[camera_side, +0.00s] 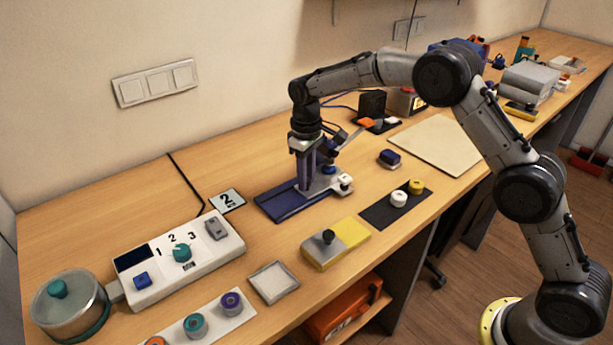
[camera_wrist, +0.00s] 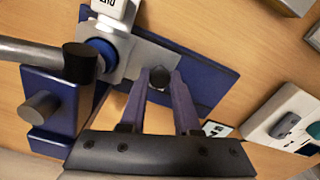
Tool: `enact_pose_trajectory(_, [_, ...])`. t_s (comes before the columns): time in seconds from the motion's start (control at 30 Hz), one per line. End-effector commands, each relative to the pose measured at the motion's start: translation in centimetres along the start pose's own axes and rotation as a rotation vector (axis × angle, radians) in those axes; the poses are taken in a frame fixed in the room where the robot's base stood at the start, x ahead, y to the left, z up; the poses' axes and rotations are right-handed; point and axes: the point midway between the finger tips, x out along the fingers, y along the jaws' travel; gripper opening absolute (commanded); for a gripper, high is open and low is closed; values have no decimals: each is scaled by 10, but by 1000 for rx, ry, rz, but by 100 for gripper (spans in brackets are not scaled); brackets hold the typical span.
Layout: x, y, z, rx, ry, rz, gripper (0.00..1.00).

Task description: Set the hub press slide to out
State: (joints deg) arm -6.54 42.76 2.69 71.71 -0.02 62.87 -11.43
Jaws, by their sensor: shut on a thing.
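The hub press (camera_side: 284,203) stands mid-table on a dark blue base plate, which also shows in the wrist view (camera_wrist: 213,72). Its grey slide (camera_side: 316,190) lies across the plate, with a blue round hub beside the press arm; the slide also shows in the wrist view (camera_wrist: 132,62). A dark round knob (camera_wrist: 160,77) sits at the slide's end. My gripper (camera_wrist: 163,78) points down over the plate, its two fingers on either side of this knob and shut on it. In the side view my gripper (camera_side: 303,183) hides the knob.
A control box (camera_side: 180,262) with a dial and a card marked 2 (camera_side: 227,201) are left of the press. A yellow-and-grey block (camera_side: 335,245), a square tray (camera_side: 273,283) and a black mat (camera_side: 380,216) with two caps lie in front. A beige board (camera_side: 432,146) lies right.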

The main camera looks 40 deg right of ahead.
Motion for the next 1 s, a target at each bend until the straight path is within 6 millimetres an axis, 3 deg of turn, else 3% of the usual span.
enact_pose_trajectory(0.4, [-2,-79,-26,-4,4,0,0])
enact_pose_trajectory(0.8, [-2,-91,-30,-2,7,-5,0])
enact_pose_trajectory(0.83, [-2,-91,-30,-2,8,-5,34])
enact_pose_trajectory(1.0, [-2,-90,-30,-2,6,-4,61])
